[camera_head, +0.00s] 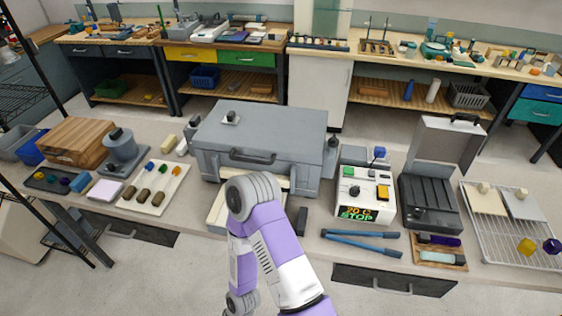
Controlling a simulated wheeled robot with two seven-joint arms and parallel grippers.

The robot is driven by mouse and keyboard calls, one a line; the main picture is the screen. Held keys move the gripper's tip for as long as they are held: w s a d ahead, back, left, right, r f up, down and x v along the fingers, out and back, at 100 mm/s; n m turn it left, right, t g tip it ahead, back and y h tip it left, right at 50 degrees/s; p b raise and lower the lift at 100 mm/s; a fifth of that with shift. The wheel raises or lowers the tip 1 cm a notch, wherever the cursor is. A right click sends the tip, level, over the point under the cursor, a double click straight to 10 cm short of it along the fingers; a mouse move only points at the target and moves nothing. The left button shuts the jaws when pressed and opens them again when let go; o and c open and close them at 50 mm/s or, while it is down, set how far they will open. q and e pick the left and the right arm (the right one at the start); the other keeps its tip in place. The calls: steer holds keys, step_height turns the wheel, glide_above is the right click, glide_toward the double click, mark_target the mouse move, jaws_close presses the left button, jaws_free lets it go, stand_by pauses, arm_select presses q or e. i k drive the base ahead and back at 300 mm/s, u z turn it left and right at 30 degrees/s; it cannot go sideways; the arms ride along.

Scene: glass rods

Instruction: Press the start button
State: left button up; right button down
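A white control box (371,214) stands on the bench right of centre. No label marks which button is start. One of my arms, purple and white, rises from the bottom centre, left of the box and apart from it. No fingertips show, so neither gripper is in view.
A large grey case (260,135) stands left of the box. A blue-handled tool (360,240) lies in front of the box. An open black case (428,203) and a wire rack (510,235) stand to its right. Brushes lie on a tray (130,200) at left.

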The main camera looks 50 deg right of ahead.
mark_target(349, 170)
steer(key=u, duration=0.8)
steer(key=k, duration=0.95)
steer(key=z, duration=1.75)
